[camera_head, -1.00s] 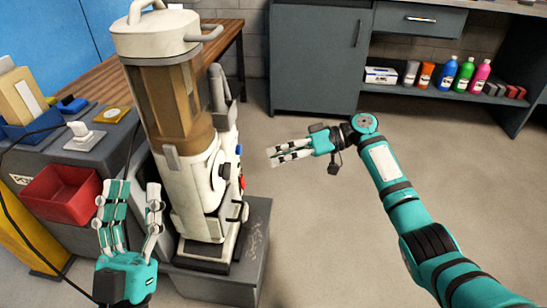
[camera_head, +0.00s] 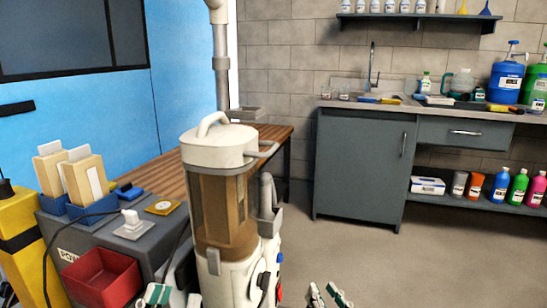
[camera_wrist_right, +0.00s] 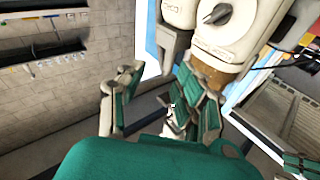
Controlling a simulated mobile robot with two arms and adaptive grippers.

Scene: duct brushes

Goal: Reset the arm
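My left gripper (camera_head: 174,298) shows only its fingertips at the bottom edge of the head view, in front of the white machine's lower left side. The fingertips are apart with nothing seen between them. My right gripper (camera_head: 327,294) also shows only its fingertips at the bottom edge, right of the machine over the bare floor. In the right wrist view its fingers (camera_wrist_right: 160,97) are spread and empty, with part of the machine beyond them. Both hands and most of both arms are out of the head view.
The white machine (camera_head: 217,146) with a brown clear cylinder stands in the middle. A grey cart with a red bin (camera_head: 101,278) is at left. A wooden table (camera_head: 275,134) and a grey cabinet (camera_head: 362,166) stand behind. The floor (camera_head: 400,265) at right is clear.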

